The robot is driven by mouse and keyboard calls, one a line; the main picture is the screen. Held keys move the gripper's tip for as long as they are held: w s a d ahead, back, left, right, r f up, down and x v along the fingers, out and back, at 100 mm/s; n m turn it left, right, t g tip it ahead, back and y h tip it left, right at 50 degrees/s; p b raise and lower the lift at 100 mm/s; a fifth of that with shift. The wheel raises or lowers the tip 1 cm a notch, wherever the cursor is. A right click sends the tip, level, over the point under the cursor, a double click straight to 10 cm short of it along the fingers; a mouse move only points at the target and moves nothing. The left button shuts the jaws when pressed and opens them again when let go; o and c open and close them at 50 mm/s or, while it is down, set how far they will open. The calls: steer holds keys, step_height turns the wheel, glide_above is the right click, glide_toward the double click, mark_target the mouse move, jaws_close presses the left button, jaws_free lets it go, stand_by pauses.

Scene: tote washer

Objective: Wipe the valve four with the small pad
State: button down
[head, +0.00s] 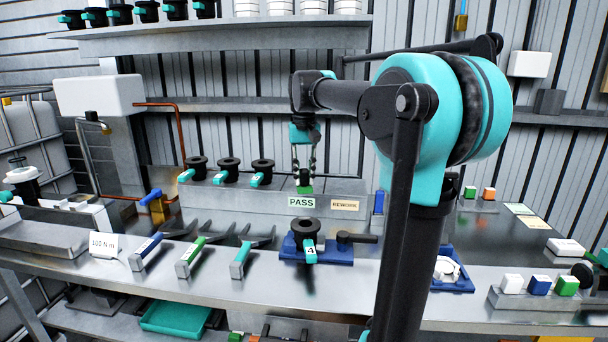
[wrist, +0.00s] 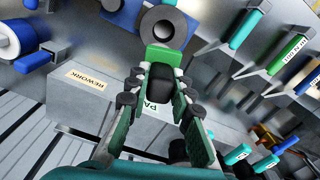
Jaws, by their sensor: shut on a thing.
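Valve four (head: 309,250) is a black round valve body with a teal handle tagged 4. It sits in a blue holder (head: 290,250) on the bench, with a black lever to its right. My gripper (head: 304,172) is shut on a small green pad (head: 304,190) with a black grip. The pad is held behind the valve, in front of the PASS block, apart from the valve. In the wrist view, the pad (wrist: 162,56) lies between my gripper's fingertips (wrist: 160,84), with the valve's black disc (wrist: 164,26) just beyond it. The pad's underside is hidden.
Several handled tools (head: 190,257) lie left of valve four. A blue tray (head: 455,284) and a rack (head: 538,301) of white, blue and green blocks are to the right.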

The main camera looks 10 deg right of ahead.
steer(key=shift+f, duration=3.35)
steer(key=shift+f, duration=0.3)
steer(key=shift+f, duration=0.35)
steer(key=shift+f, duration=0.3)
steer(key=shift+f, duration=0.35)
steer(key=shift+f, duration=0.15)
steer(key=shift+s+d, duration=0.1)
steer(key=shift+d, duration=0.65)
